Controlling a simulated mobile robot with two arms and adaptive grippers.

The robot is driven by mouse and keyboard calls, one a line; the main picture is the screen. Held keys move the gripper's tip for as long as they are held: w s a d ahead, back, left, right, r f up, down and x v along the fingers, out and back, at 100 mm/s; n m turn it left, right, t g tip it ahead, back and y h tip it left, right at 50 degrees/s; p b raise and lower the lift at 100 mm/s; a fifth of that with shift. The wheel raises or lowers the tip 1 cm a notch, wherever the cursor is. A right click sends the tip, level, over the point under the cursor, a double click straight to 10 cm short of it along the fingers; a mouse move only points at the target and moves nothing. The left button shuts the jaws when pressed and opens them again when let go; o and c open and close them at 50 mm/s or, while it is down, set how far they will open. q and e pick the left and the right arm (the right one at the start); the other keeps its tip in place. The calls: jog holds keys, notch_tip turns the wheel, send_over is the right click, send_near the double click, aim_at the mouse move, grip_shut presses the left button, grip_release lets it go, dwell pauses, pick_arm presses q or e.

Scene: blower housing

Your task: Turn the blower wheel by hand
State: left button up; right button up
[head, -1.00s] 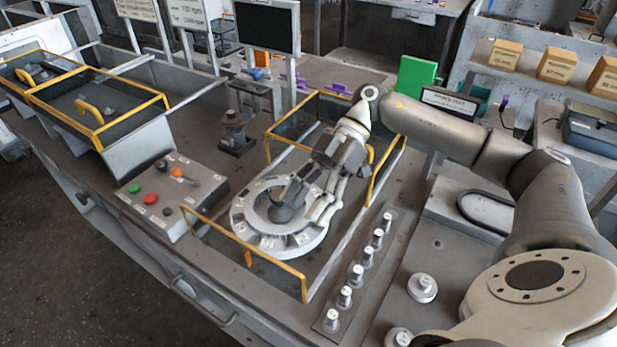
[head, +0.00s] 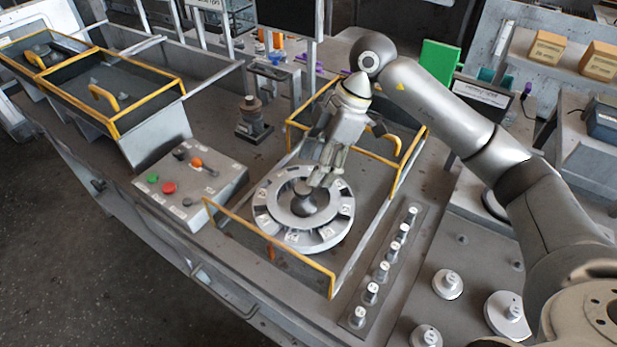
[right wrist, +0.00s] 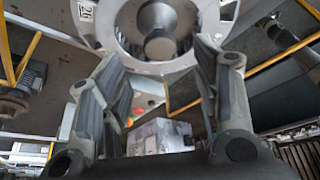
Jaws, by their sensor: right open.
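The blower wheel (head: 268,222) is a pale grey ring with numbered segments around a dark hub (head: 304,197). It lies flat inside a yellow-railed frame in the middle of the head view. My right gripper (head: 324,182) points down over the wheel's far right side. In the right wrist view the right gripper's fingers (right wrist: 160,100) are spread with nothing between them, and the wheel's ring (right wrist: 115,38) and hub (right wrist: 160,44) show beyond the tips. I cannot tell whether a finger touches the ring. My left gripper is not in view.
Yellow rails (head: 270,247) surround the wheel. A grey control box (head: 188,186) with green and red buttons stands to the left. A strip of several small knobs (head: 383,271) and loose round weights (head: 447,284) lie to the right. A dark monitor (head: 287,16) stands behind.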

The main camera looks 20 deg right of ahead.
aim_at(305, 187)
jog(key=x, duration=0.5)
jog(key=shift+a+f+p, duration=0.2)
jog(key=shift+f+p, duration=0.1)
jog(key=shift+p, duration=0.1)
jog(key=shift+d, duration=0.1)
grip_shut()
